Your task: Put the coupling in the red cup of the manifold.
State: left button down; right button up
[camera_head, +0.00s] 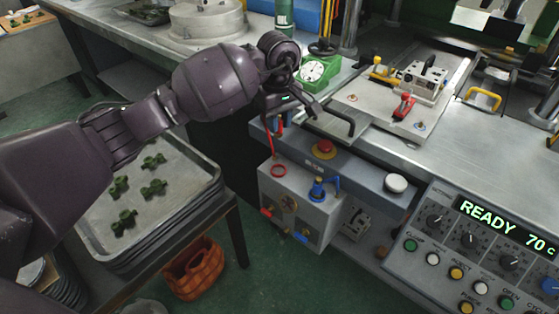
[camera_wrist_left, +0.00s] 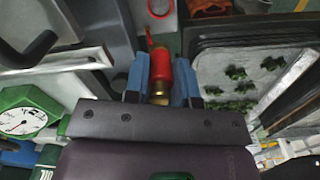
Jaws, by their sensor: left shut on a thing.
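My left gripper (camera_head: 277,124) hangs above the front box of the machine, partly hidden by its own wrist. In the left wrist view its blue fingers (camera_wrist_left: 158,82) are shut on the coupling (camera_wrist_left: 160,66), which has a red body and brass ends. The manifold (camera_head: 296,212) is a grey box on the machine's front. A red ring, the rim of the red cup (camera_head: 278,170), is on its top left, below the gripper. It also shows in the left wrist view (camera_wrist_left: 160,14), past the coupling's far end. The coupling is apart from the cup. My right gripper is out of view.
A blue fitting (camera_head: 318,188) stands on the manifold, right of the red cup. A tray (camera_head: 201,202) with green wax pieces is at left. A control panel (camera_head: 480,250) is at right.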

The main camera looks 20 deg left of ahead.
pick_arm(q)
notch_tip(320, 180, down, 12)
jog(key=shift+f+b, duration=0.2)
jog(key=shift+b, duration=0.8)
jog(key=shift+f, duration=0.2)
jog(key=shift+r, duration=0.1)
